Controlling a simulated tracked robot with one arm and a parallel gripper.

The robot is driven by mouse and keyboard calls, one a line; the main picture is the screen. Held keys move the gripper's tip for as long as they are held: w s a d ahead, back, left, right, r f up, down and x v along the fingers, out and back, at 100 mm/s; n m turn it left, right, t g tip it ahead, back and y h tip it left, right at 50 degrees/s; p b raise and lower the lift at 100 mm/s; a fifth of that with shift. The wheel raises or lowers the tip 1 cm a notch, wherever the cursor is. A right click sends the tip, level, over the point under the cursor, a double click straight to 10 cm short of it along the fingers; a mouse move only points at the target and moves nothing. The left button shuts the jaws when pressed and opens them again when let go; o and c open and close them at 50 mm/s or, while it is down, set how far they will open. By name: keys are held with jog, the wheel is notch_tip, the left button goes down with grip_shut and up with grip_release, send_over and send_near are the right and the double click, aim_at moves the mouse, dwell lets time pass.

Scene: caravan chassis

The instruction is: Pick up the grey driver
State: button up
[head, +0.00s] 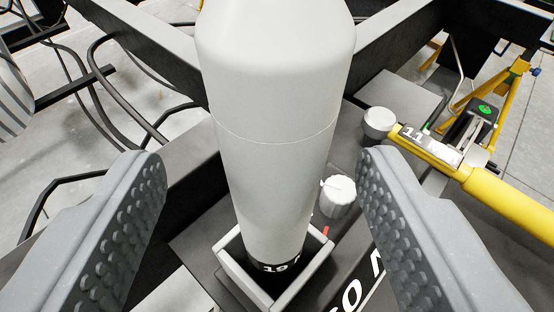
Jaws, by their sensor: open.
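The grey driver (275,120) is a thick, pale grey cylinder standing upright in the middle of the head view. A black band with a white "19" marking circles its lower end, which sits in a square grey holder (238,276). My gripper (262,165) is open, one ridged finger to the left of the driver and one to the right. A gap shows between each finger and the driver in the picture. The driver's top is cut off by the upper edge of the view.
Right of the driver, a white knob (337,196) and a grey round cap (378,124) stand on the dark surface. A yellow tool (510,205) marked "11" lies further right. Black chassis beams (150,32) and cables cross behind.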

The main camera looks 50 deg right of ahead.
jog(key=shift+w+d+f, duration=0.1)
jog(key=shift+w+d, duration=0.15)
jog(key=shift+w, duration=0.05)
jog(key=b+x, duration=0.1)
jog(key=x, duration=0.2)
jog(key=shift+d+f+b, duration=0.35)
jog(key=shift+d+b, duration=0.05)
jog(key=shift+w+d+f, duration=0.15)
jog(key=shift+w+d, duration=0.2)
jog(key=shift+w, duration=0.05)
